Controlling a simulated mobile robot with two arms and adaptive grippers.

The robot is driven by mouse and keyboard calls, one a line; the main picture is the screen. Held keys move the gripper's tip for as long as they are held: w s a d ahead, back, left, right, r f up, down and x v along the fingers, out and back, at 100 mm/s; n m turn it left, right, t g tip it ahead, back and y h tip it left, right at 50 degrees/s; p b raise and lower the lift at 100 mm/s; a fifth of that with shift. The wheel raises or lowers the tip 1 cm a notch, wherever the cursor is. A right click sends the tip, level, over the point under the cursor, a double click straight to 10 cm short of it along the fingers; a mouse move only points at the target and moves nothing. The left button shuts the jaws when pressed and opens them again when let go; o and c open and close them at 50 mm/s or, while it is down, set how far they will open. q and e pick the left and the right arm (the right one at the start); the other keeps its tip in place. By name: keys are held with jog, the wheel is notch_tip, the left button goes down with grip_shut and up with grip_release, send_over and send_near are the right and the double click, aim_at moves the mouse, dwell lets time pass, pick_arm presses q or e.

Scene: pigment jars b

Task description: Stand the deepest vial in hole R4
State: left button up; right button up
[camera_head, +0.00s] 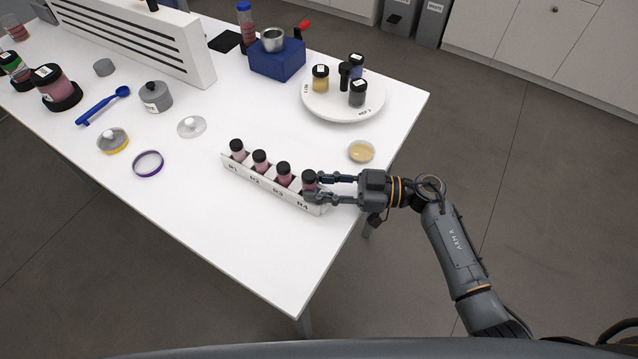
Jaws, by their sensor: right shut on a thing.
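A white rack (262,185) marked R1 to R4 stands near the table's right front part. Vials with black caps and pinkish contents stand at R1 (238,150), R2 (260,161) and R3 (284,174). My right gripper (311,188) is at the R4 end of the rack, shut on a vial (309,177) with a black cap. This vial looks upright and in line with the others. Its lower part is hidden by the fingers and rack, so I cannot tell how far it sits in hole R4. My left gripper is not in view.
A round white turntable (340,112) with several small jars stands at the back right. A shallow dish (361,151) lies just behind my right gripper. A purple ring (148,164) and a clear lid (191,126) lie to the left. The front table area is clear.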

jog(key=shift+f, duration=0.45)
jog(key=o, duration=1.1)
jog(key=shift+f, duration=0.1)
jog(key=shift+s, duration=0.1)
jog(key=shift+f, duration=0.1)
jog(key=shift+s+d+f, duration=0.1)
jog(key=shift+d, duration=0.45)
jog(key=d, duration=0.7)
jog(key=s+d+r, duration=0.1)
jog(key=d, duration=0.2)
jog(key=shift+d, duration=0.4)
jog(key=shift+d, duration=0.1)
